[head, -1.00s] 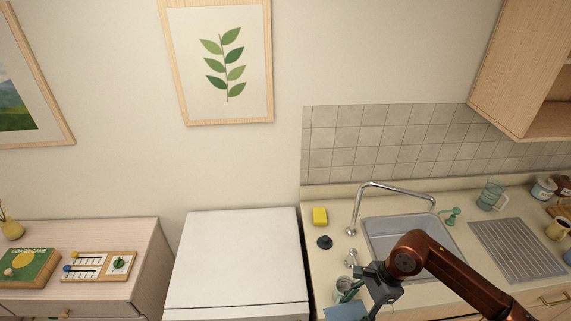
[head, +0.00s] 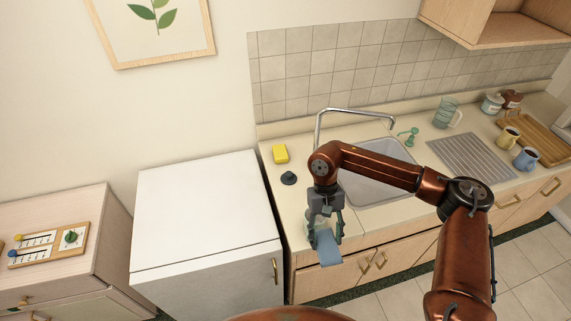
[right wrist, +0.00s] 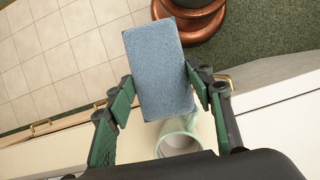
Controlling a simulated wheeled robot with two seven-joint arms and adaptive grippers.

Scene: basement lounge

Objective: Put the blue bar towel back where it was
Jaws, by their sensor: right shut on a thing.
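The blue bar towel (head: 331,254) is a small folded blue cloth in my right gripper (head: 326,236), at the counter's front edge in the head view. In the right wrist view the towel (right wrist: 158,72) lies between the two green finger pads of the gripper (right wrist: 158,98), which is shut on it. The towel sticks out past the fingertips, over the floor in that view. The head view does not show clearly whether it touches the counter. My left gripper is not in view.
A pale green cup (right wrist: 180,142) stands close behind the towel. The counter also holds a yellow sponge (head: 280,153), a dark stopper (head: 289,178), the sink (head: 384,184) and a ribbed drainboard (head: 470,158). A white cabinet (head: 205,210) stands left, with clear top.

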